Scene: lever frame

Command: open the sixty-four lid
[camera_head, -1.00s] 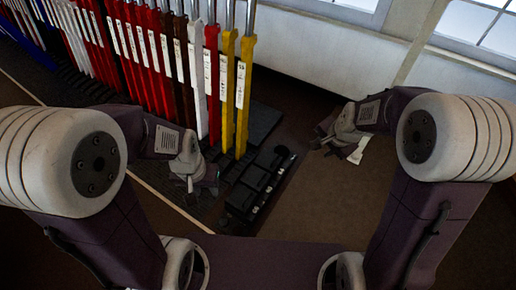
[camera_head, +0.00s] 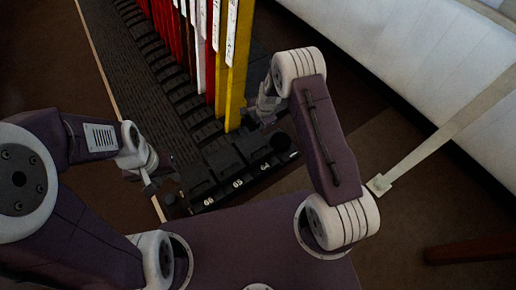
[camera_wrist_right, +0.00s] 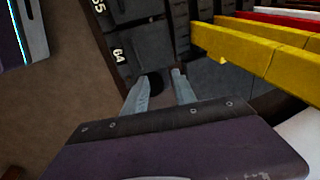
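The sixty-four lid (camera_head: 254,146) is a dark block at the right end of a row of numbered lids on the lever frame. It looks closed. In the right wrist view the lid (camera_wrist_right: 148,45) lies just beyond my fingers, beside its white 64 label (camera_wrist_right: 121,55). My right gripper (camera_wrist_right: 158,84) is open, its two fingers apart at the lid's end. A black round knob (camera_wrist_right: 153,82) shows between the fingertips. In the head view my right gripper (camera_head: 262,112) is partly hidden by its arm. My left gripper (camera_head: 148,182) hangs left of the row, apart from the lids; its opening is unclear.
Lids 65 (camera_head: 226,162) and 66 (camera_head: 198,180) adjoin on the left. Tall yellow levers (camera_head: 236,88) stand close behind the lids, with white and red ones further left. A pale wall (camera_head: 400,60) rises at the right.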

